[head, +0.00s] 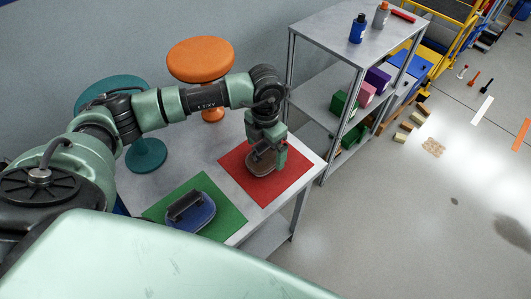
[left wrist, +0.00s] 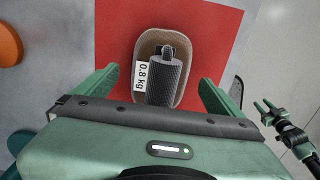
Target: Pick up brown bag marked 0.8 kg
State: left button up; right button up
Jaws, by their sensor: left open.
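The brown bag (head: 261,168) lies on a red mat (head: 292,174) on the grey table. In the left wrist view the brown bag (left wrist: 148,52) shows its white "0.8 kg" label and dark ribbed handle, which points toward my gripper. My left gripper (left wrist: 158,88) is open above it, with one green finger on each side of the handle and nothing held. In the head view my left gripper (head: 267,150) points down over the bag and hides part of it. My right gripper (left wrist: 264,106) shows small at the right of the left wrist view, its fingers apart and empty.
A blue bag (head: 193,212) with a dark handle lies on a green mat (head: 226,217) at the table's near side. An orange stool (head: 201,60) and a teal stool (head: 147,154) stand beyond the table. A grey shelf (head: 330,30) with boxes and bottles stands right of it.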

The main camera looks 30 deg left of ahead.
pick_arm(q)
notch_tip(320, 180, down, 2)
jog(key=shift+f, duration=0.1)
jog(key=c, duration=2.1)
jog(key=shift+w, duration=0.1)
grip_shut()
jog(key=shift+r, duration=0.2)
